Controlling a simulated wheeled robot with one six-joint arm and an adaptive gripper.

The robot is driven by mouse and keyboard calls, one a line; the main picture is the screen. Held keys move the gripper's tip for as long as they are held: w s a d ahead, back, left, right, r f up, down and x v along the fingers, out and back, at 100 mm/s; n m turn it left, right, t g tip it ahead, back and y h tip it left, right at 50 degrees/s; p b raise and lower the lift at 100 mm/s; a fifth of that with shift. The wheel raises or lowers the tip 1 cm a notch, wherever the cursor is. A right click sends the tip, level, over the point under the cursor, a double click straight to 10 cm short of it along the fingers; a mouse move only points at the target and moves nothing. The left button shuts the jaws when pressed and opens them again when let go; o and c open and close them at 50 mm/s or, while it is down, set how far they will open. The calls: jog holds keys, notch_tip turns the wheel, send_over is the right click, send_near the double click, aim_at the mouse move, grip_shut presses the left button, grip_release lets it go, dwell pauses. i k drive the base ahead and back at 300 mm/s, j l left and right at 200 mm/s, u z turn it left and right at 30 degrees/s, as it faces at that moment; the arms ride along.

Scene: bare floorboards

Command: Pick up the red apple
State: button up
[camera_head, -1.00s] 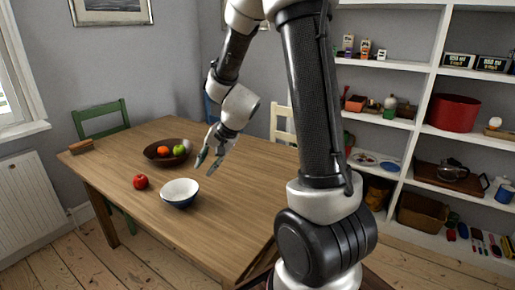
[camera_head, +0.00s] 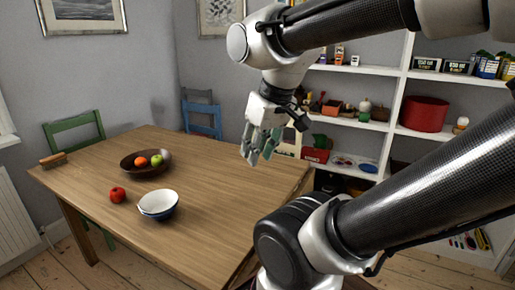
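The red apple (camera_head: 117,195) sits on the wooden table (camera_head: 205,215), near its left edge and left of a bowl. My gripper (camera_head: 257,160) hangs above the right part of the table, fingers pointing down, well to the right of the apple and apart from it. Its fingers look spread with nothing between them.
A white and blue bowl (camera_head: 158,204) stands just right of the apple. A dark brown bowl (camera_head: 133,168) behind holds an orange and a green fruit. A brush (camera_head: 53,160) lies at the far left corner. Chairs (camera_head: 74,131) stand behind the table; shelves (camera_head: 397,100) stand right.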

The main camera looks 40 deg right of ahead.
aim_at(117, 194)
jog(key=j+z, duration=0.1)
jog(key=j, duration=0.6)
jog(key=i+j+z, duration=0.15)
jog(key=j, duration=0.35)
jog(key=i+j+z, duration=0.2)
jog(key=j, duration=0.25)
jog(key=j+z, duration=0.15)
jog(key=j, duration=0.35)
jog(key=i+j+z, duration=0.1)
jog(key=j, duration=0.2)
jog(key=i+j, duration=0.2)
jog(key=j, duration=0.15)
jog(key=i+j+z, duration=0.15)
jog(key=j, duration=0.15)
jog(key=i+j+z, duration=0.1)
jog(key=j, duration=0.25)
jog(key=i+j+z, duration=0.1)
jog(key=j, duration=0.25)
jog(key=i+j, duration=0.15)
jog(key=j, duration=0.25)
jog(key=z, duration=0.05)
